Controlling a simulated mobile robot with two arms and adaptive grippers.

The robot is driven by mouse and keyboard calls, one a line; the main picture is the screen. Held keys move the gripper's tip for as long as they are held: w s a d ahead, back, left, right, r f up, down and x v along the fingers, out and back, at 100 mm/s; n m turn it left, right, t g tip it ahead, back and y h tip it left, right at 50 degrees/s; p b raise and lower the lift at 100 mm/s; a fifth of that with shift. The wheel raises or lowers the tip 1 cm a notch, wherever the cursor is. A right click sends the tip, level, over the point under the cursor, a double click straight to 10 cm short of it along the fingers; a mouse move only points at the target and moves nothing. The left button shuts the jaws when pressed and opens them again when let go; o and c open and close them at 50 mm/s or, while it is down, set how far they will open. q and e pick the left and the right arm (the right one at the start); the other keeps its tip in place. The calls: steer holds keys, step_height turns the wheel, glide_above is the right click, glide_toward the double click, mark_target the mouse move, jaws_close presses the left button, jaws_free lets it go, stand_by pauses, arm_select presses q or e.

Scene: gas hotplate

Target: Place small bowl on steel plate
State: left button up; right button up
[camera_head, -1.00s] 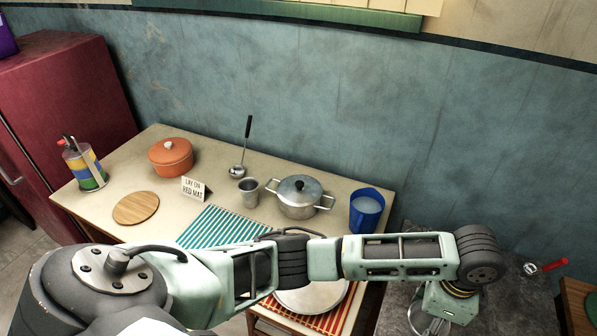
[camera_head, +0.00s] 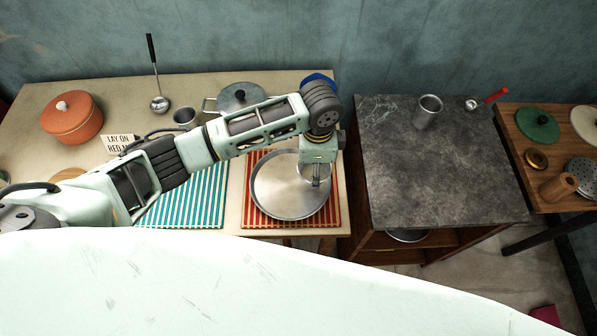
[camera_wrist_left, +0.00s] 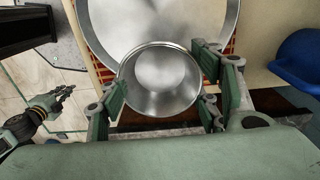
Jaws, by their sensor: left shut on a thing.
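The steel plate (camera_head: 270,190) is a wide, shallow metal dish on the red striped mat (camera_head: 250,221); its rim also shows at the top of the wrist view (camera_wrist_left: 100,32). My left gripper (camera_head: 316,176) is over the plate's right side, pointing down. In the wrist view my left gripper (camera_wrist_left: 163,95) is shut on the small bowl (camera_wrist_left: 160,82), a shiny round metal bowl between its fingers. The bowl overlaps the plate's near edge there; its height above the plate is unclear. My right gripper (camera_wrist_left: 60,98) shows at the wrist view's left edge; its jaws are unclear.
A blue container (camera_head: 318,80) is behind my wrist. A dark stone counter (camera_head: 430,170) with a metal cup (camera_head: 428,111) lies right, mostly clear.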

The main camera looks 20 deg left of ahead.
mark_target(301, 169)
arm_select(q)
steer(key=a, duration=0.1)
steer(key=a+f, duration=0.1)
steer(key=a, duration=0.1)
steer(key=shift+s+f, duration=0.25)
steer(key=shift+a+f+p, duration=0.15)
steer(key=shift+f+p, duration=0.05)
steer(key=shift+p, duration=0.1)
steer(key=shift+f, duration=0.3)
step_height(301, 169, down, 2)
steer(key=shift+f+p, duration=0.25)
steer(key=shift+p, duration=0.1)
steer(key=shift+f, duration=0.5)
steer(key=o, duration=1)
steer(key=shift+f, duration=0.15)
steer(key=shift+o, duration=0.2)
arm_select(e)
steer(key=shift+a+r, duration=0.55)
steer(key=shift+r, duration=0.25)
